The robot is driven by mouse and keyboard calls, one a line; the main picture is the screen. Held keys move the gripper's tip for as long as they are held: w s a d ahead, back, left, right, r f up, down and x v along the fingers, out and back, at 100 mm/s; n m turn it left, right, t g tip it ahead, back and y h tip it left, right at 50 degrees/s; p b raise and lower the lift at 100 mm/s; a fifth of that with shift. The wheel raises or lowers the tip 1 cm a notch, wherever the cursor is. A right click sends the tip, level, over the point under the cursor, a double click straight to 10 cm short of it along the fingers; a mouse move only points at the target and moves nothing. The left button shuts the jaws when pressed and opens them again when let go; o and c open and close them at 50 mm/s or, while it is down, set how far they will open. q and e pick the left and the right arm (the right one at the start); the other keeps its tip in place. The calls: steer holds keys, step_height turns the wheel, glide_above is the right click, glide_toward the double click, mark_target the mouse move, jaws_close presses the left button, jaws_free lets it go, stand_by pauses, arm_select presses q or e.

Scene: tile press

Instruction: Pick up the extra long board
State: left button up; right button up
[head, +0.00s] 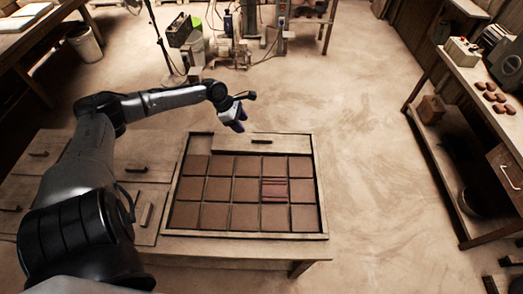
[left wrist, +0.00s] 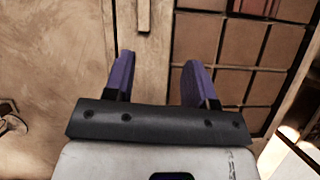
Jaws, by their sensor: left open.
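A long plain wooden board (head: 290,145) with a dark bar handle (head: 262,141) lies across the far row of the tile tray. It covers most of that row and leaves the left cell uncovered. In the left wrist view, the board (left wrist: 140,65) and its handle (left wrist: 144,14) lie ahead of the fingers. My left gripper (head: 239,122) is open and empty, above the board's far edge and left of the handle. Its two purple fingers (left wrist: 158,62) are apart in the wrist view. My right gripper is not in view.
The wooden tray (head: 325,205) holds rows of brown tiles and one reddish striped piece (head: 274,189). Several shorter boards with handles (head: 110,167) lie left of the tray, partly behind my arm. A side bench (head: 465,80) stands right. The floor (head: 370,130) between is clear.

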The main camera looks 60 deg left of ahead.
arm_select(q)
steer(key=a, duration=0.1)
steer(key=n+b, duration=0.1)
steer(key=b, duration=0.2)
glide_toward(261, 139)
steer(key=x, duration=0.3)
steer(key=shift+d+f, duration=0.1)
steer(key=shift+f, duration=0.05)
steer(key=b+x, duration=0.1)
steer(key=x, duration=0.3)
steer(key=shift+w+f, duration=0.1)
steer(key=shift+w, duration=0.2)
steer(key=shift+w+f, duration=0.15)
steer(key=shift+f, duration=0.2)
steer(key=c, duration=0.8)
jaws_close()
